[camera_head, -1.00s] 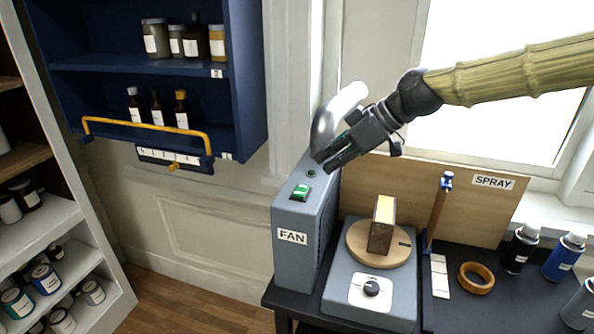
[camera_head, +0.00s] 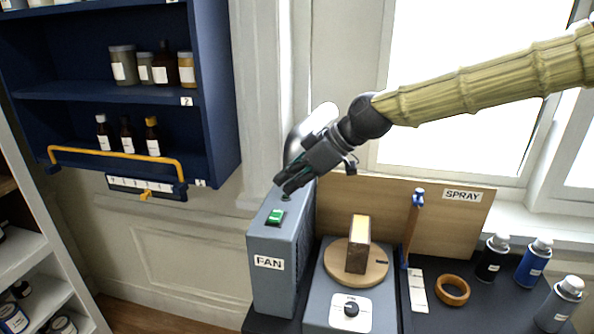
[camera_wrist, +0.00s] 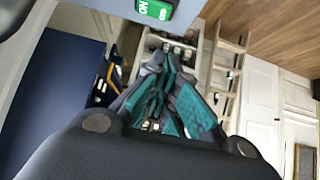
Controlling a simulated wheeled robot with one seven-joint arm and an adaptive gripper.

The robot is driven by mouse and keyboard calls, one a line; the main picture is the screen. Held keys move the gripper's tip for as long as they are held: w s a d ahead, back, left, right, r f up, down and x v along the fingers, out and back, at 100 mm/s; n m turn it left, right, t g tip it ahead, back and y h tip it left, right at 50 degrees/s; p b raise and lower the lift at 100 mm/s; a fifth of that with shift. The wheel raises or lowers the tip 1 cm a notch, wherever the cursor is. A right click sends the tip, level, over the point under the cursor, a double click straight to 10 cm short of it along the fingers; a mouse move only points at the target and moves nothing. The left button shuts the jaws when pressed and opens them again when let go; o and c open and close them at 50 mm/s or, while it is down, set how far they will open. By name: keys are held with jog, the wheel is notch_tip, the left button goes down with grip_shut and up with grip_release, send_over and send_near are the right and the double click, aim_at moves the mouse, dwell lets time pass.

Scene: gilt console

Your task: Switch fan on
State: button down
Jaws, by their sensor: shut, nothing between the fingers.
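The fan (camera_head: 272,285) is a grey upright box labelled FAN at the left end of the dark bench in the head view. A green rocker switch (camera_head: 276,216) is on its top. The switch also shows at the top edge of the wrist view (camera_wrist: 155,9), with ON lettering. My gripper (camera_head: 284,188) is shut and empty, at the back of the fan's top, just behind and right of the switch. I cannot tell whether the fingertips touch the fan. In the wrist view, the shut teal-padded fingers point past the switch, which lies above them.
A turntable (camera_head: 378,276) with a block on it stands right of the fan. A wooden SPRAY board (camera_head: 470,220), a ring (camera_head: 453,290) and spray cans (camera_head: 534,262) are farther right. A blue shelf (camera_head: 215,130) with a yellow bar hangs at left.

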jog(key=p, duration=0.3)
send_over(274, 221)
notch_tip(274, 221, down, 6)
jog(key=shift+r, duration=0.15)
jog(key=shift+f+p, duration=0.5)
jog(key=shift+f, duration=0.7)
